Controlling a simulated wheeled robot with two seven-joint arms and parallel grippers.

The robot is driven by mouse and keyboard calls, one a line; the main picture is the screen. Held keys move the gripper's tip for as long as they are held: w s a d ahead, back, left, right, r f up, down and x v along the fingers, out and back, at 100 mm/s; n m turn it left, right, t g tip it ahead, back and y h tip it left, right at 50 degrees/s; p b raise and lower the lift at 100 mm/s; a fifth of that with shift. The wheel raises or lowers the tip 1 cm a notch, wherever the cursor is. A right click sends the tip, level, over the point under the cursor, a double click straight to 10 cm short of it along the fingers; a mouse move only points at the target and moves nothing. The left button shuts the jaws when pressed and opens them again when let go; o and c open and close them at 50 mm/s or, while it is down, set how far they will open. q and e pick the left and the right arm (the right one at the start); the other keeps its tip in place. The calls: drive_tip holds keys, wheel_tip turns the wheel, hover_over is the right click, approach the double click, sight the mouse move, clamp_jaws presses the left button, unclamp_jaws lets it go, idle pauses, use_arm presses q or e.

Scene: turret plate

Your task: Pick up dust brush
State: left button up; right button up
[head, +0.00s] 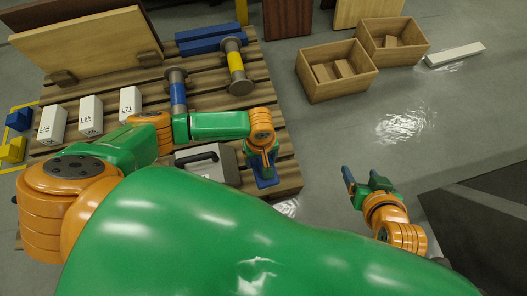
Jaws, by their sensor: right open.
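I cannot make out a dust brush for sure. A long pale bar (455,54) lies on the floor at the upper right; its kind is unclear. My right gripper (358,181) is over bare grey floor at the lower right, open with nothing between its blue fingers, well apart from the bar. My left gripper (266,175) points down at the right edge of the wooden pallet, beside a grey case with a handle (211,160). Whether its jaws are open is unclear.
The slatted pallet (285,165) carries white labelled boxes (90,116), spools (236,65), blue bars (207,46) and leaning boards (90,45). Two wooden crates (338,86) (393,60) hold small blocks. A dark structure (480,220) stands at lower right. Floor between is clear.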

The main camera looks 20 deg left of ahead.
sight(258, 164)
use_arm(q)
drive_tip(key=shift+s+r+p, duration=0.45)
drive_tip(key=shift+r, duration=0.2)
drive_tip(key=shift+s+a+r+p, duration=0.1)
drive_tip(key=shift+s+r+p, duration=0.45)
drive_tip(key=shift+s+p, duration=0.15)
drive_tip(key=s+r+p, duration=0.2)
drive_tip(key=s+p, duration=0.2)
drive_tip(key=s, duration=0.3)
drive_tip(key=shift+s+a+r, duration=0.3)
drive_tip(key=shift+s+r, duration=0.05)
use_arm(e)
drive_tip(key=s+d+f+g, duration=0.1)
drive_tip(key=s+f+g, duration=0.2)
drive_tip(key=s+f, duration=0.2)
drive_tip(key=s+d+f+g+h, duration=0.1)
drive_tip(key=s+d+f+g, duration=0.1)
drive_tip(key=s+f, duration=0.4)
drive_tip(key=shift+f+g, duration=0.5)
drive_tip(key=shift+f, duration=2.25)
